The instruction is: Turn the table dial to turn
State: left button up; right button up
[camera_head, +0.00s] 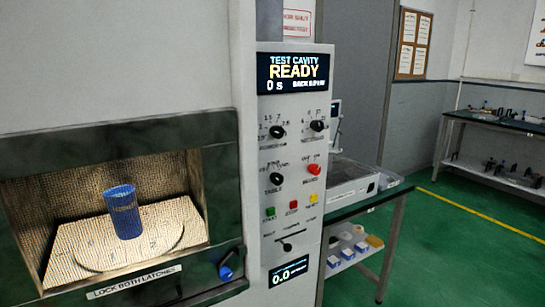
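The table dial (276,179) is a black round knob on the grey control panel (257,235) of the microwave generator. The lettering beneath it seems to read TABLE; the small marks above it are too blurred to read, so I cannot tell its setting. The turntable (165,250) lies inside the lit cavity at the left, with a blue cylinder (122,212) standing upright on it. Neither of my grippers shows in the head view, and nothing touches the dial.
Two black knobs (277,131) (317,125) sit above the dial, and a red knob (314,169) sits right of it. Small coloured buttons (293,206) lie below. The upper display (293,72) reads READY. A blue latch (230,265) projects at the cavity's lower right. Green floor is clear at right.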

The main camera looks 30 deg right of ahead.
aim_at(277, 178)
jog(key=z, duration=0.8)
jog(key=l+z, duration=0.4)
jog(key=l, duration=0.25)
jog(key=l+z, duration=0.45)
jog(key=l, duration=0.2)
jog(key=i, duration=0.05)
